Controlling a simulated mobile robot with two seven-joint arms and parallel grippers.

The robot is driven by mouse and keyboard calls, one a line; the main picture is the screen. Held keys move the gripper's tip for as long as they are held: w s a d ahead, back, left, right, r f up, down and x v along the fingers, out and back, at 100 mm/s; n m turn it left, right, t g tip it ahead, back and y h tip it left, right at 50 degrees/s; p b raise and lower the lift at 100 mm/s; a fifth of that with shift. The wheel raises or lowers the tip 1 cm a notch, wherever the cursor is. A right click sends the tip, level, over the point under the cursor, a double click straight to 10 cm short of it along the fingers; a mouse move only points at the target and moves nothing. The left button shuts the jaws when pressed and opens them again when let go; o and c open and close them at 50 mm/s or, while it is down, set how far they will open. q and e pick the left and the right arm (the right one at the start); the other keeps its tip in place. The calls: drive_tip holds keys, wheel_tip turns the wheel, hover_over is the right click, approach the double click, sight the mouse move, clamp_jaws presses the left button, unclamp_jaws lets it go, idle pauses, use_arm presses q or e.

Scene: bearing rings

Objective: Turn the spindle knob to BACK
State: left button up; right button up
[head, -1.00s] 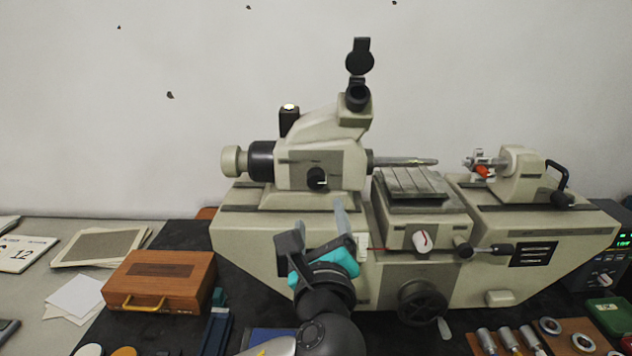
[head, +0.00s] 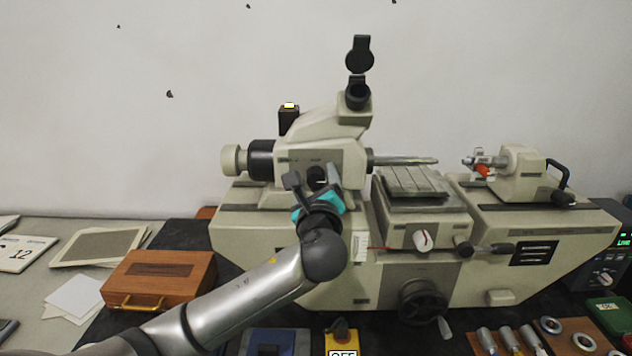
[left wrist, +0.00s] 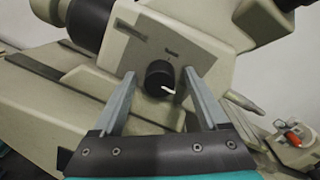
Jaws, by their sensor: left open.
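The spindle knob (head: 317,176) is a small black round knob on the front of the beige machine's headstock (head: 345,160). In the left wrist view the knob (left wrist: 160,76) shows a white pointer mark towards its lower right; labels near it are too small to read. My left gripper (head: 314,182) is in front of the knob in the head view, its arm coming from the lower left. In the left wrist view its open fingers (left wrist: 158,95) stand on either side of the knob, with a gap visible on both sides. Contact cannot be told. My right gripper is not in view.
A white knob with a red mark (head: 422,239) and a handwheel (head: 422,301) are on the machine's lower front. A wooden box (head: 160,279) stands at left. Bearing rings (head: 550,326) and cylinders lie at lower right. A yellow-black switch (head: 342,331) is at the bottom.

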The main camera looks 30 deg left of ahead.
use_arm(q)
clamp_jaws()
idle(0.6)
